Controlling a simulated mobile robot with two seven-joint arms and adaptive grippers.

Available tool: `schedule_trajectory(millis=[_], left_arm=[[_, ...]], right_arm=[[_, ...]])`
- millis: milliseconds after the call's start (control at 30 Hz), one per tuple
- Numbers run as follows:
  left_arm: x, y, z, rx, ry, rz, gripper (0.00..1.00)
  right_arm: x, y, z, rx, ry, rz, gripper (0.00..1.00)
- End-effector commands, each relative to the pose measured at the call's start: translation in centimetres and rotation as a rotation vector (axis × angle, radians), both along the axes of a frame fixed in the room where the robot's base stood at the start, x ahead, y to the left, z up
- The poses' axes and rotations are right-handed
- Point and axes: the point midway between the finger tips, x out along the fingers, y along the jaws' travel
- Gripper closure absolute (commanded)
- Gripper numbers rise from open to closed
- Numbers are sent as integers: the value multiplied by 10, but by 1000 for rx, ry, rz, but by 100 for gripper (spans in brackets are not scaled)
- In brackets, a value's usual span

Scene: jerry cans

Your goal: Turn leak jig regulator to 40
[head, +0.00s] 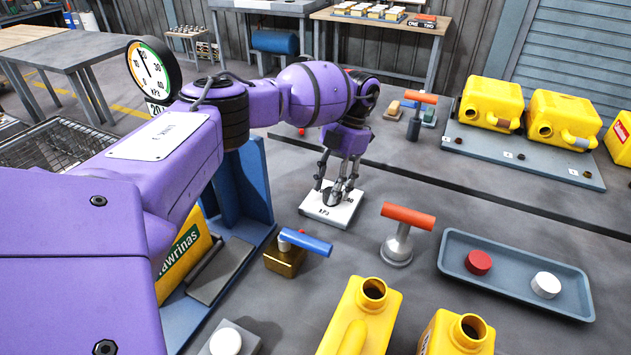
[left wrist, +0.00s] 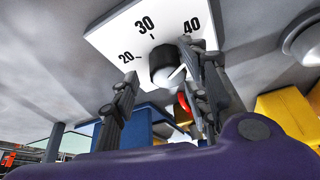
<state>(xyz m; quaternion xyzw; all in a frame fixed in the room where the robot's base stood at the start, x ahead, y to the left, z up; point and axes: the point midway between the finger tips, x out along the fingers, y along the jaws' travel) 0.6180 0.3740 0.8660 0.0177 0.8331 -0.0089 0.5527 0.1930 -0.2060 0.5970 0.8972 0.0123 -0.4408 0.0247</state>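My left gripper (head: 338,190) points down over the plate. Its fingers (left wrist: 160,95) are spread, with the right ones close against the knob and the left one apart from it. My right gripper is out of view.
A round gauge (head: 151,70) stands at upper left, its needle pointing up-left. A blue-handled brass valve (head: 285,259), a red T-handled tool (head: 398,245) and a grey tray (head: 520,293) with red and white caps lie nearby. Yellow jerry cans (head: 365,310) stand in front.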

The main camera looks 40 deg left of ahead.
Motion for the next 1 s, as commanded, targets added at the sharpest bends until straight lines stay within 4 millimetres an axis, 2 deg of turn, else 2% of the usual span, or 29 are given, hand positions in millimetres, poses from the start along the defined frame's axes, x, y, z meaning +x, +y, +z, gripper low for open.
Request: schedule_trajectory(millis=[267,467,567,900,1000], left_arm=[[1,-1,2,-3,-4,-1,59],[5,-2,8,-4,-7,-2,59],[11,-3,21,-4,-10,-2,59],[37,-3,86,-2,-6,0,59],[42,-3,99,-2,-5,1,59]], right_arm=[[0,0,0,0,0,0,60],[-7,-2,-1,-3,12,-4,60],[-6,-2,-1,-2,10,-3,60],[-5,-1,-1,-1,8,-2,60],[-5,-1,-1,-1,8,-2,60]])
